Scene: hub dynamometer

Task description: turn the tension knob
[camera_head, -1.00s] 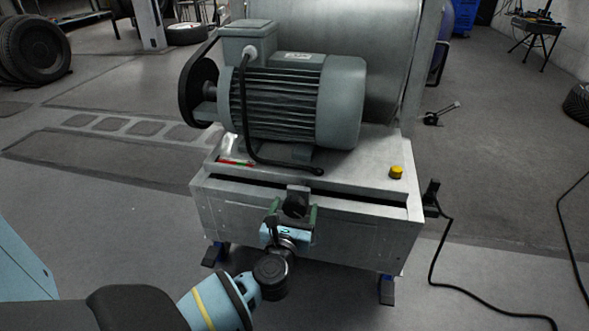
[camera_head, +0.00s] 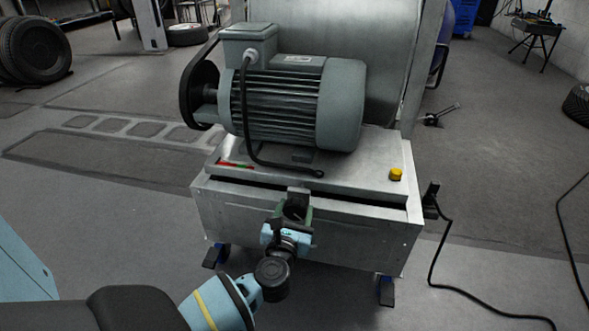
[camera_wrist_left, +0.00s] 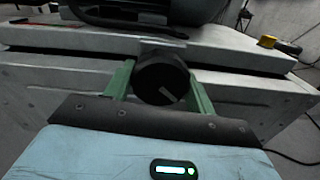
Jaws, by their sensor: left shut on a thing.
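The tension knob (camera_wrist_left: 160,76) is round and black with a pale pointer mark, on the front of the grey metal machine base. It also shows in the head view (camera_head: 295,210), partly covered by my gripper. My left gripper (camera_head: 296,212) reaches it from the front. Its green fingers stand on both sides of the knob in the left wrist view (camera_wrist_left: 160,80), and it is shut on the knob. The pointer mark slants toward the lower right in that view. My right gripper is not in view.
A grey motor (camera_head: 290,100) with a black cable sits on the machine base (camera_head: 345,235). A yellow button (camera_head: 396,174) is on the right of its top. A black cable (camera_head: 440,250) runs over the floor at right. Tyres (camera_head: 35,50) stand far left.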

